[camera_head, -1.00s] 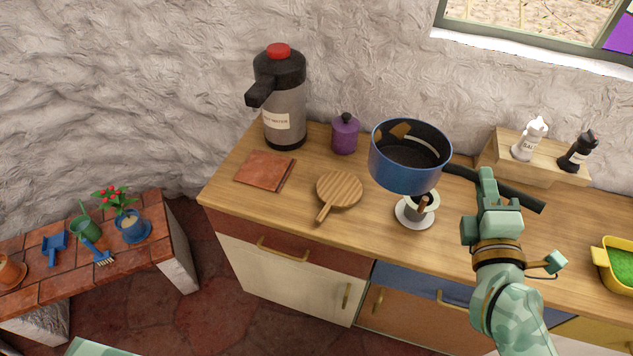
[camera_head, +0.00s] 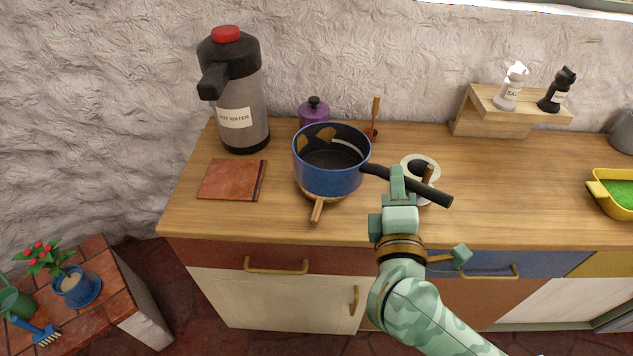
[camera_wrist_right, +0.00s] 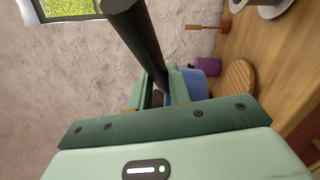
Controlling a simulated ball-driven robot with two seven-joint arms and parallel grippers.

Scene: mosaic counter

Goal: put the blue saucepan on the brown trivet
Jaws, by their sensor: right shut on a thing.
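The blue saucepan (camera_head: 330,180) hangs upright over the round striped brown wooden trivet (camera_head: 317,210); mostly the trivet's handle and front rim show in the head view. In the right wrist view, the pan (camera_wrist_right: 196,84) is partly hidden behind the fingers. There a gap shows between it and the round trivet (camera_wrist_right: 238,86), so the pan looks held above it. My right gripper (camera_head: 397,180) is shut on the pan's black handle (camera_head: 432,192), to the right of the pan; it also shows in the right wrist view (camera_wrist_right: 160,93). My left gripper is out of view.
A flat reddish-brown square (camera_head: 230,180) and a hot-water flask (camera_head: 236,100) stand left. A purple lidded pot (camera_head: 313,112) and a wooden-handled item (camera_head: 375,118) are behind. The counter's right middle is clear.

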